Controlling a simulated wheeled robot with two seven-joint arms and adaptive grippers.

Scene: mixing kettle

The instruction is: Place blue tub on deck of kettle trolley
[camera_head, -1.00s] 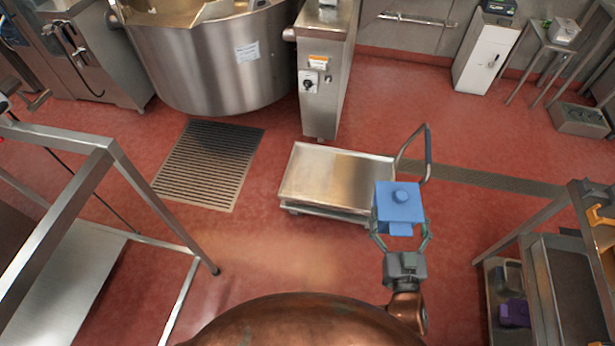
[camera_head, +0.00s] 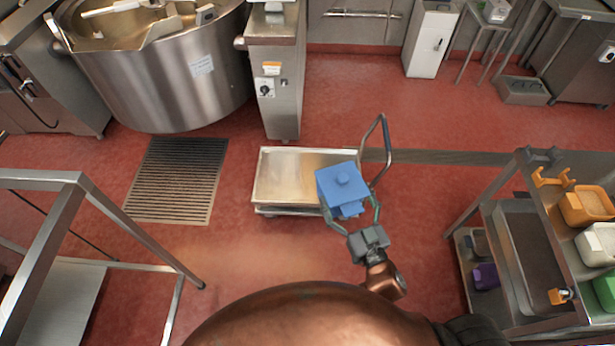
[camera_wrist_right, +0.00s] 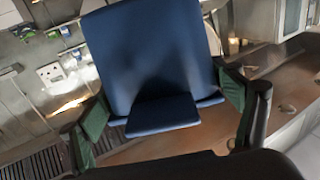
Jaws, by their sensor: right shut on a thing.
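In the right wrist view the blue tub (camera_wrist_right: 155,65) fills the middle, between the two green-padded fingers of my right gripper (camera_wrist_right: 162,125). The kettle trolley (camera_head: 285,178) is a low steel cart with a bare flat deck and a bent push handle at its right. The tub hides the deck's right part. My left gripper is not in view.
The big steel kettle (camera_head: 165,85) and its control column (camera_head: 275,95) stand behind the trolley. A floor grate (camera_head: 175,182) lies to the left, near a steel frame table (camera_head: 50,185). A shelf rack with tubs (camera_head: 525,235) stands at the right. Red floor (camera_head: 240,255) is clear in front.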

